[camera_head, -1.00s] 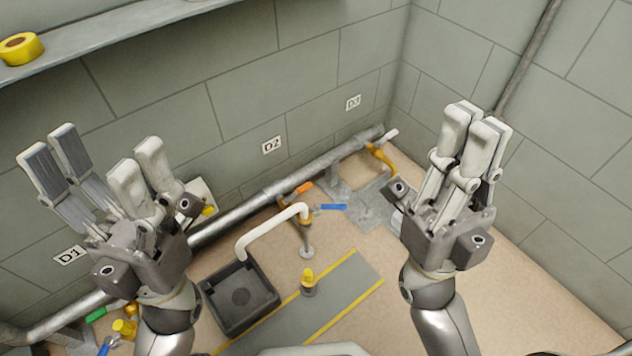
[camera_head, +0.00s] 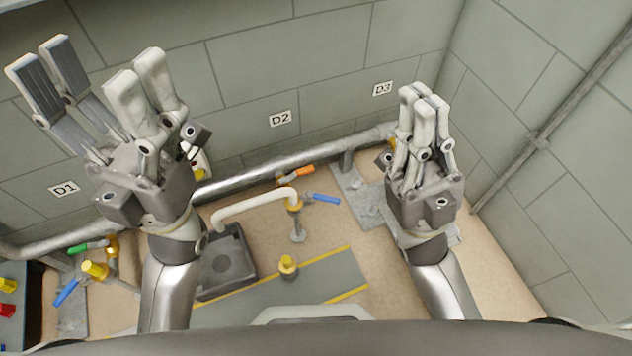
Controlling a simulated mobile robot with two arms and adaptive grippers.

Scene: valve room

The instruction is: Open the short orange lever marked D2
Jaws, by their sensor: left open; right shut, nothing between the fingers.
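The short orange lever (camera_head: 303,171) is on the pipe (camera_head: 270,176) along the wall, below and slightly right of the D2 label (camera_head: 281,118). It is small and far off, and its exact angle to the pipe is hard to tell. My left gripper (camera_head: 92,72) is open and empty, raised at the upper left, well left of the lever. My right gripper (camera_head: 423,98) is shut with nothing in it, raised to the right of the lever. Neither gripper touches the lever.
A white curved spout (camera_head: 254,203) and a blue lever (camera_head: 323,198) stand just in front of the orange lever. A black tray (camera_head: 244,264) sits below the spout. Green (camera_head: 85,247) and blue (camera_head: 66,291) levers are at lower left. D1 (camera_head: 64,189) and D3 (camera_head: 382,88) labels flank D2.

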